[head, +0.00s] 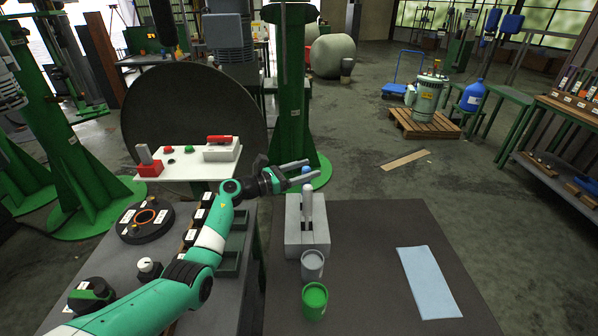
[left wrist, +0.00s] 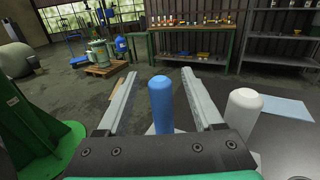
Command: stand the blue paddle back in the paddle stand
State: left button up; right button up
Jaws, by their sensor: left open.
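The paddle stand (head: 293,238) is a grey block at the left end of the dark table. A white-handled paddle (head: 307,200) stands upright in it. The blue paddle (head: 306,171) shows only its rounded top behind the white one. Its lower part is hidden, so I cannot tell how it sits in the stand. My left gripper (head: 313,168) is open with its fingers on either side of the blue handle. In the left wrist view the blue paddle (left wrist: 161,104) is upright between the open fingers, with visible gaps. The white handle (left wrist: 243,108) is outside the right finger. My right gripper is not in view.
A grey cup (head: 312,263) and a green cup (head: 314,298) stand in front of the stand. A light blue cloth (head: 428,283) lies on the right; the table (head: 370,250) between is clear. A green post (head: 292,100) rises behind the gripper.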

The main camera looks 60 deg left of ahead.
pick_arm(q)
jog(key=s+p, duration=0.3)
jog(key=s, duration=0.8)
jog(key=shift+s+d, duration=0.2)
